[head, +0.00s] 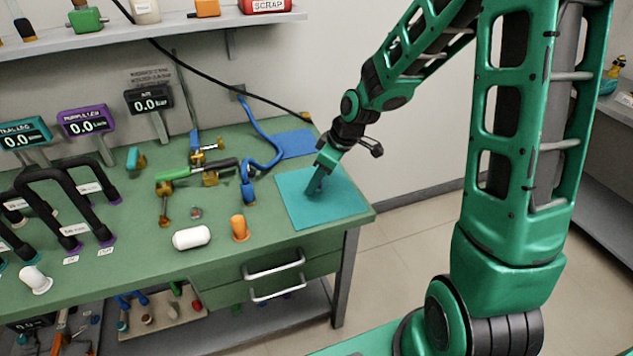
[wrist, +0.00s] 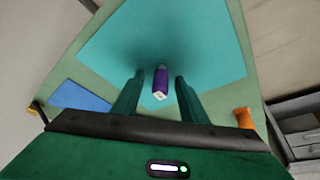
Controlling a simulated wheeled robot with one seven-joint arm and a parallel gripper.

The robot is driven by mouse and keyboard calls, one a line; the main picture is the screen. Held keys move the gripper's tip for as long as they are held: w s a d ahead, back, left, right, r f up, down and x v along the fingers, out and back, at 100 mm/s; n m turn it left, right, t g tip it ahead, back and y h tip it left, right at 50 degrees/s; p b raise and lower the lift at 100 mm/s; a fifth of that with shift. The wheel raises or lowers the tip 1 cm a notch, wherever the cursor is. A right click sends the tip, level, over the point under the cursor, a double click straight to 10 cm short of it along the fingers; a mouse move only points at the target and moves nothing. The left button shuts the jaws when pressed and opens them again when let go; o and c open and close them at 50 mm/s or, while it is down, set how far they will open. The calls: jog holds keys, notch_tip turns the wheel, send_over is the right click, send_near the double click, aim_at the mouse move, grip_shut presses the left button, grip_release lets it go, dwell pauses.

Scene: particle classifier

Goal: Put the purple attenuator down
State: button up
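The purple attenuator (wrist: 160,84) shows in the wrist view as a small purple cylinder with a pale end. It is between the two fingers of my gripper (wrist: 159,76), with a visible gap on each side. My gripper is open around it. The attenuator is over the teal mat (wrist: 205,45); I cannot tell for certain whether it touches the mat. In the head view my gripper (head: 316,188) is low over the teal mat (head: 340,205), pointing down, and its fingers hide the attenuator.
A blue mat (head: 294,143) lies behind the teal one. An orange part (head: 239,228) and a white cylinder (head: 192,237) are on the bench to the left. A blue hose (head: 262,135) and a fitting assembly with a green handle (head: 175,173) are farther left.

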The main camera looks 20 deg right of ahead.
grip_shut()
jog(key=shift+r, duration=0.1)
